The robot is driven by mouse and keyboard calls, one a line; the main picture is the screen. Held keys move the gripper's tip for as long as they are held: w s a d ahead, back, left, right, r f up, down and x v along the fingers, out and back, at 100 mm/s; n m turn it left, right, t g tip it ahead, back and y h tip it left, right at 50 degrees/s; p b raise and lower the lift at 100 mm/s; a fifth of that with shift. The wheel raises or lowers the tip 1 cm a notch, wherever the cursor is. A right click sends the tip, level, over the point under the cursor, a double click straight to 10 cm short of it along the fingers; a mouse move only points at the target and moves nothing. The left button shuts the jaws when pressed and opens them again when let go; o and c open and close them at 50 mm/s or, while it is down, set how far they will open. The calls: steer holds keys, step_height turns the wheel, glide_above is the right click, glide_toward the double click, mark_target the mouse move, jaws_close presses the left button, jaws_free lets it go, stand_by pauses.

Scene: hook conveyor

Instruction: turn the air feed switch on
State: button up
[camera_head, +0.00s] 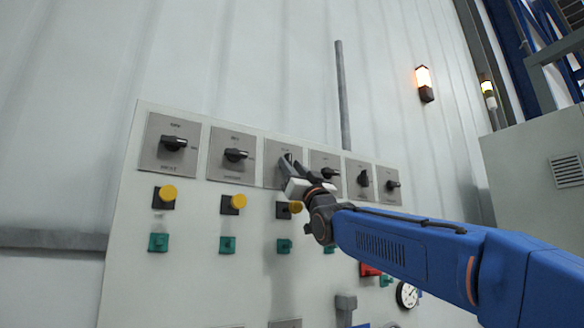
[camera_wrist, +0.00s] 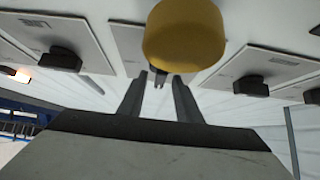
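A pale panel (camera_head: 185,280) on the wall carries a row of black rotary switches on grey plates; their labels are too small to read, so I cannot tell which is the air feed switch. My gripper (camera_head: 290,164) is at the third plate (camera_head: 273,150) from the left and hides most of its knob. In the wrist view my gripper (camera_wrist: 159,82) has its two fingers apart, with a small dark part (camera_wrist: 160,78), likely the knob, showing between the tips. I cannot tell whether the fingers touch it.
A yellow button (camera_wrist: 185,32) is very close to the wrist camera, above the fingers in that view. Neighbouring switches (camera_head: 235,155) (camera_head: 330,173) stand on either side. Green buttons (camera_head: 227,244) lie below. An orange wall lamp (camera_head: 424,82) glows at upper right.

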jaws_close()
steer(key=shift+m+t+h, duration=0.4)
steer(key=shift+m+h, duration=0.1)
steer(key=shift+m, duration=0.2)
steer(key=shift+s+a+r+m+g+h, duration=0.15)
steer(key=shift+m+g+h, duration=0.5)
steer(key=shift+m+h, duration=2.8)
steer(key=shift+s+a+r+m+g+h, duration=0.1)
steer(key=shift+a+r+m+g+h, duration=0.35)
steer(key=shift+m+h, duration=3)
steer(key=shift+s+f+m+g+h, duration=0.1)
steer(key=shift+m+g+h, duration=1.2)
steer(key=shift+m, duration=3.7)
steer(key=shift+r+m+h, duration=0.1)
steer(key=shift+m+h, duration=0.3)
steer(key=shift+h, duration=0.2)
